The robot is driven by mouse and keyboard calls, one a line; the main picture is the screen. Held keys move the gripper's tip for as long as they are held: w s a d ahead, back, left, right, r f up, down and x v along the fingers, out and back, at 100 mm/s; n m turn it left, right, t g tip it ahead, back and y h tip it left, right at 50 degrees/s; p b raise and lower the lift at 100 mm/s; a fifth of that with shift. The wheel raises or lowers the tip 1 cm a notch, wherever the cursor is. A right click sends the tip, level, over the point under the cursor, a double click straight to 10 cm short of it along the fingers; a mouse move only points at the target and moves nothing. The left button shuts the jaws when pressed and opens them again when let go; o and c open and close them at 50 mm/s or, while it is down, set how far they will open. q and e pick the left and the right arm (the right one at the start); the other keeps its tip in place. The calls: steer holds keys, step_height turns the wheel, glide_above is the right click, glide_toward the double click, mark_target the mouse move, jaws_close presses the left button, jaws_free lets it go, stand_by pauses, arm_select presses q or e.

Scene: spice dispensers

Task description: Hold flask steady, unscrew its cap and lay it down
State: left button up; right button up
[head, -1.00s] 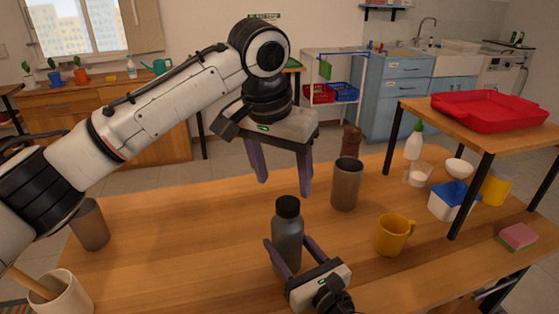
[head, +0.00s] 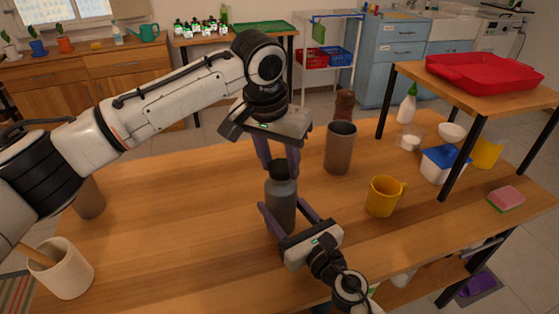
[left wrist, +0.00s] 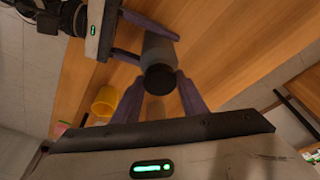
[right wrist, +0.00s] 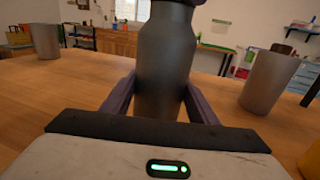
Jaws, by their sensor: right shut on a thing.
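The grey flask (head: 281,200) with its black cap (head: 279,168) stands upright on the wooden table. My right gripper (head: 284,214) is shut on the flask body; the right wrist view shows the grey body (right wrist: 165,65) between its fingers, with the cap mostly cut off at the top. My left gripper (head: 277,160) points down over the flask, its fingers open on both sides of the cap. In the left wrist view the cap (left wrist: 158,80) is between the finger tips with gaps on both sides. The cap is still on the flask.
A grey-brown tumbler (head: 340,150) stands just right of my left gripper, and a yellow mug (head: 384,196) is right of the flask. A beige holder (head: 62,272) is at the front left. The table left of the flask (head: 180,215) is clear.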

arm_select(q)
steer(key=c, duration=0.4)
steer(key=n, duration=0.2)
steer(key=n+y, duration=0.1)
steer(key=n, duration=0.2)
steer(key=shift+d+n, duration=0.2)
steer(key=shift+n, duration=0.1)
steer(key=n+y, duration=0.1)
steer(key=n, duration=0.2)
steer(key=shift+n, duration=0.3)
steer(key=o, duration=0.9)
